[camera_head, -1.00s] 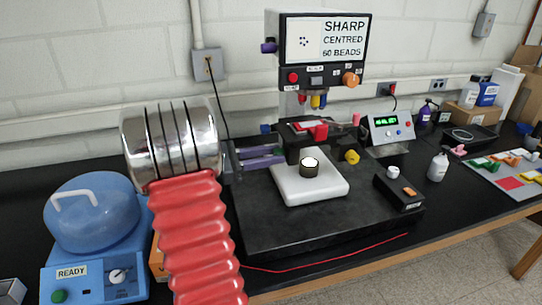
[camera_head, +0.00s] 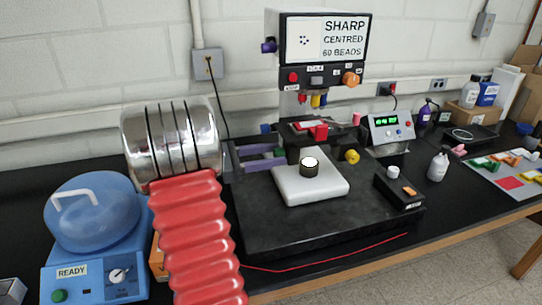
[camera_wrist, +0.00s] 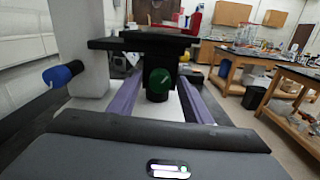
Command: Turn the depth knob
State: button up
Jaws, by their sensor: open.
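The instrument with the screen (camera_head: 325,40) stands on the bench in the head view. No knob label reading "depth" is legible. Its knobs include an orange one (camera_head: 351,79), a yellow one (camera_head: 352,156) and a blue one (camera_head: 265,128). The blue knob shows at left in the wrist view (camera_wrist: 62,75), beside the pale column. My gripper (camera_head: 280,156) reaches in from the left below the stage, its two purple fingers apart. In the wrist view a dark round part with a green face (camera_wrist: 160,81) lies ahead, between the fingers' lines; contact cannot be told.
A white block (camera_head: 310,190) with a dark lit cylinder stands under the stage. The black stage plate (camera_wrist: 140,43) overhangs the fingers in the wrist view. A blue lidded machine (camera_head: 95,225) is at left. A small controller (camera_head: 400,190) sits right on the black base.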

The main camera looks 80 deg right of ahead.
jog(key=shift+w, duration=0.1)
jog(key=v, duration=0.7)
jog(key=shift+w, duration=0.2)
